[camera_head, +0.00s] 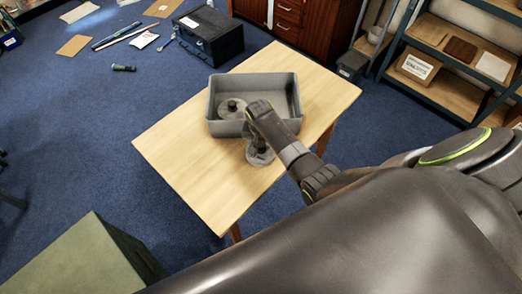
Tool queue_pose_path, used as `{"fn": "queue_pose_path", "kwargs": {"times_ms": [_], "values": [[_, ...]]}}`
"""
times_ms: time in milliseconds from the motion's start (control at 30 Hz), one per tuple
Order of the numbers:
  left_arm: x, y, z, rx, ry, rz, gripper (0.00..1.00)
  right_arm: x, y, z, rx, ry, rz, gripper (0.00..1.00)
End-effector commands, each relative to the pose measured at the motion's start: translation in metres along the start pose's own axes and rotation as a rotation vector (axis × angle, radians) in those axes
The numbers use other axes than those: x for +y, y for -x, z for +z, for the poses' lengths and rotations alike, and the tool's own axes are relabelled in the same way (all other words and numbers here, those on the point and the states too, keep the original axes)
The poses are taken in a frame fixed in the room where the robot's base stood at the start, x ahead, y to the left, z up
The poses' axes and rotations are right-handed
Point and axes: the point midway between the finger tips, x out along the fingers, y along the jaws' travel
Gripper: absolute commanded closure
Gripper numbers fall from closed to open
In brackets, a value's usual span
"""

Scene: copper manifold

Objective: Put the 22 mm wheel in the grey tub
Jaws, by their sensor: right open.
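The grey tub (224,129) stands on the wooden table. A round grey wheel (232,106) with a raised hub lies inside it, at the left. Another grey round piece (262,158) is on the table just in front of the tub, partly hidden by my right gripper (258,145). My left gripper is out of view.
A dark toolbox (210,35) stands on the blue floor behind. A green box (75,262) is at the lower left. Shelving (450,85) stands at the right.

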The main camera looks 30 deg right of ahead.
Motion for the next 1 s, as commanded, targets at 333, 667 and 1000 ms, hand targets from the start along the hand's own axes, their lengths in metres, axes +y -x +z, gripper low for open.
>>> {"fn": "queue_pose_path", "kwargs": {"times_ms": [333, 667, 1000], "values": [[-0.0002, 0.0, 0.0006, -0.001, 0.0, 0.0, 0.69, 0.0002, 0.0003, -0.0001, 0.0, 0.0, 0.0, 0.77], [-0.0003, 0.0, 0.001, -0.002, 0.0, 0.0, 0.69, 0.0003, 0.0003, 0.0, 0.0, 0.0, 0.001, 1.0], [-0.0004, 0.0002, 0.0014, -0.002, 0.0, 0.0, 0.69, -0.0003, 0.0038, -0.0012, 0.002, 0.0, -0.001, 1.0]]}}
